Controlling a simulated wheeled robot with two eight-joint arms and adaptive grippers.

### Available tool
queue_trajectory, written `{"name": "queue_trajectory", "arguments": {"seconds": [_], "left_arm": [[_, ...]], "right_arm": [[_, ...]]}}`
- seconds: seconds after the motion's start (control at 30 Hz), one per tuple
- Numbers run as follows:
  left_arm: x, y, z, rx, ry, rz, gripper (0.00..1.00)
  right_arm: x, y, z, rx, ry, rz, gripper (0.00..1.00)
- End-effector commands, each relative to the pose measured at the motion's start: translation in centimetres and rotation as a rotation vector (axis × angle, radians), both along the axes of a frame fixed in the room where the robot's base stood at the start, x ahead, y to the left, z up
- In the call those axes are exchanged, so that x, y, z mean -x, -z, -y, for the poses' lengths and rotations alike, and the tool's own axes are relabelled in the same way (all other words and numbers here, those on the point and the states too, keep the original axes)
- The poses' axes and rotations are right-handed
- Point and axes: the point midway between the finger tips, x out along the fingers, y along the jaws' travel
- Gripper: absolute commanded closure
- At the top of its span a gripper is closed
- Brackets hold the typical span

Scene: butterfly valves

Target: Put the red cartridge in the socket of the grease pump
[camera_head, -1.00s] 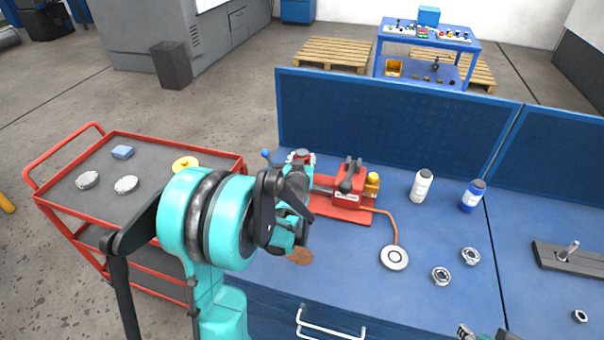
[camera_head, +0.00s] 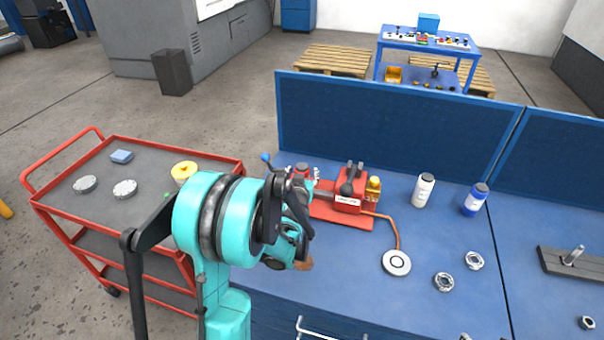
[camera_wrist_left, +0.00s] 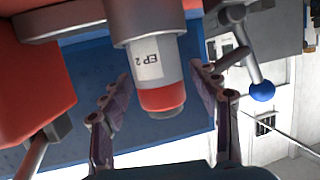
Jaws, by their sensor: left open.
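The red grease pump (camera_head: 349,203) lies on the blue bench. The red-ended cartridge (camera_wrist_left: 160,98), labelled EP 2, stands with its other end inside a grey collar (camera_wrist_left: 145,28) beside the pump's red body (camera_wrist_left: 30,75). My left gripper (camera_wrist_left: 161,77) is open, one finger on each side of the cartridge, with visible gaps. How deep the cartridge sits in the collar is hidden.
A lever with a blue ball (camera_wrist_left: 262,90) stands close to the left gripper's finger. A white bottle (camera_head: 423,190), a blue bottle (camera_head: 474,199) and a round disc (camera_head: 396,262) are to the right. A red trolley (camera_head: 128,222) stands at left.

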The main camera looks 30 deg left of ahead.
Motion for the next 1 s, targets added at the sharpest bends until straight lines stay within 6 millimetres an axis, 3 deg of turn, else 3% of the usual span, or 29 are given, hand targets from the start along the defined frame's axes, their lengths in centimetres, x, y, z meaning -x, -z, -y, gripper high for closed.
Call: {"name": "queue_trajectory", "arguments": {"seconds": [0.2, 0.7, 1.0], "left_arm": [[0.4, -0.6, 0.2, -0.001, 0.000, 0.000, 0.39], [9.0, -3.5, 4.2, 0.001, 0.001, -0.001, 0.39], [11.2, -4.4, 5.9, 0.012, 0.011, -0.049, 0.39]], "right_arm": [[0.0, -0.6, 0.0, 0.000, 0.000, 0.000, 0.60], [0.0, -2.6, 0.0, 0.000, 0.000, 0.000, 0.60], [0.0, -2.9, 0.0, 0.000, 0.000, 0.000, 0.60]]}}
